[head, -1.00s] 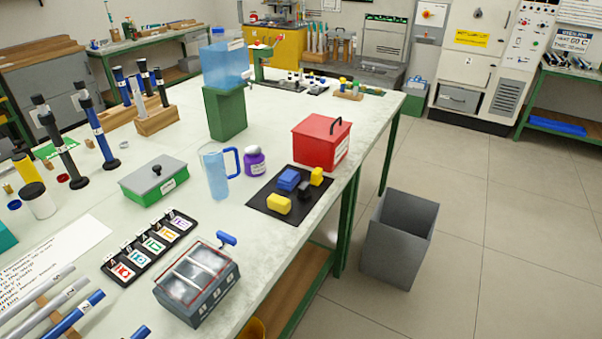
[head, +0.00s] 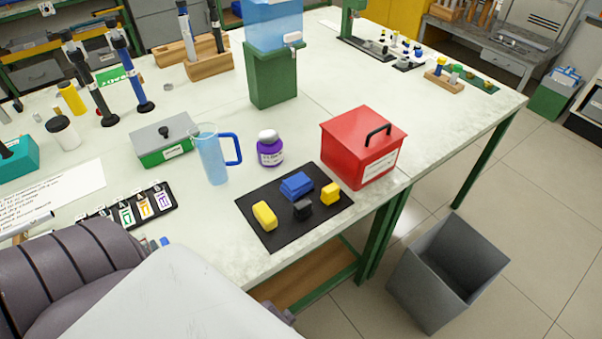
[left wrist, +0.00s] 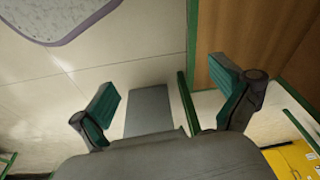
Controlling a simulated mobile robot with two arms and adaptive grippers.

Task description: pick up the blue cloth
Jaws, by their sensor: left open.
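The blue cloth (head: 297,186) lies folded on a black mat (head: 272,231) near the table's front edge. A yellow block (head: 264,216) lies to its left, a dark block (head: 302,209) just in front of it, and another yellow block (head: 330,194) to its right. My left gripper (left wrist: 168,100) is open and empty in the left wrist view, above the floor beside the table. The cloth does not show in that view. In the head view my arm covers the lower left and its fingers are hidden. My right gripper is not in view.
A red box (head: 350,152) stands right behind the mat. A purple-labelled bottle (head: 270,150) and a blue jug (head: 212,158) stand at the back left of it. A grey bin (head: 440,275) stands on the floor at right. The tabletop behind the red box is largely clear.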

